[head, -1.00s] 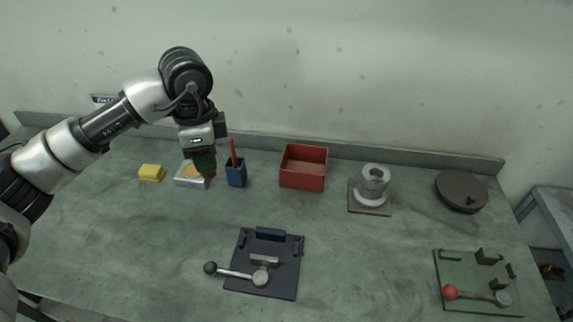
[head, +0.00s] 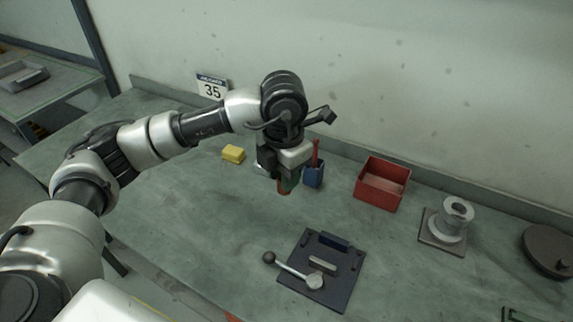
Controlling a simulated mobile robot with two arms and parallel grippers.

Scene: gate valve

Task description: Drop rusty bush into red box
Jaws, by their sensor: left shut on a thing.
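My left gripper (head: 284,182) points down in the middle of the head view, shut on the rusty bush (head: 284,188). Only a small reddish-brown part of the bush shows below the fingers; the rest is hidden. The gripper is in front and to the left of the blue holder, and its exact height over the bench is hard to tell. The red box (head: 374,194) is open-topped and stands to the right of the gripper, apart from it. Its visible inside looks empty. My right gripper is not in view.
The blue holder (head: 314,176) with a red stick stands between gripper and box. A yellow block (head: 233,154) lies left. A dark lever fixture (head: 340,265) lies in front; a grey flanged part (head: 455,218) and a dark disc (head: 548,250) are right. The bench's left front is clear.

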